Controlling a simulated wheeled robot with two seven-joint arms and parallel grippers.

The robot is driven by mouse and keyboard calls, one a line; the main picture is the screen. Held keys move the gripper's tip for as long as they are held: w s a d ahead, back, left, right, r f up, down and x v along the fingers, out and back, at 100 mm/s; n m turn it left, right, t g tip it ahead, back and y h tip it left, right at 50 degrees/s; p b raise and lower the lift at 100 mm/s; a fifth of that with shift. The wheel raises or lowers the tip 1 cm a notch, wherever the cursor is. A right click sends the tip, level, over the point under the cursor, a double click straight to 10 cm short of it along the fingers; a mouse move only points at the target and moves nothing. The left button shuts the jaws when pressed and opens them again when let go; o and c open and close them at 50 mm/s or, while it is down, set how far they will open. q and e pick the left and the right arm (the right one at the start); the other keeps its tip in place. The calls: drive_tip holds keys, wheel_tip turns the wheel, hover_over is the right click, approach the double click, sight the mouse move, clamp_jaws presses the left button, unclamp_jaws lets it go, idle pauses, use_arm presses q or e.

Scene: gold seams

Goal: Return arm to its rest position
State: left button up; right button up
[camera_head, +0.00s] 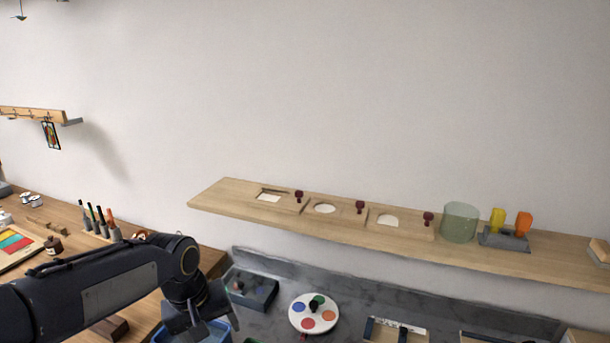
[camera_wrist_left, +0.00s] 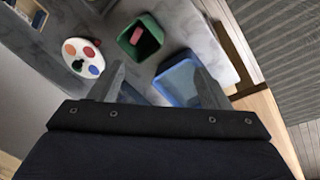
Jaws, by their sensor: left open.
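My left arm (camera_head: 95,285) comes in from the left in the head view and bends down at the wrist. My left gripper (camera_head: 200,325) hangs at the bottom edge of that view, beside a blue bin (camera_head: 218,329). In the left wrist view the two fingers of my left gripper (camera_wrist_left: 160,85) are spread apart with nothing between them. Below them are a green bin (camera_wrist_left: 128,47) with a red piece (camera_wrist_left: 148,37) inside and a blue bin, which also shows in the left wrist view (camera_wrist_left: 180,84). My right gripper is not in view.
A wooden shelf (camera_head: 340,232) on the wall holds framed slots, dark red stamps and a green glass cylinder (camera_head: 460,222). A round palette (camera_head: 313,313) and a dark tray (camera_head: 251,287) are on the grey counter. The wooden table (camera_head: 65,215) at left holds pens.

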use_arm(q)
drive_tip(key=s+a+m+t+h, duration=0.2)
drive_tip(key=s+m+t, duration=0.1)
drive_tip(key=s, duration=1.7)
drive_tip(key=shift+s+t+h, duration=0.3)
drive_tip(key=shift+t, duration=0.1)
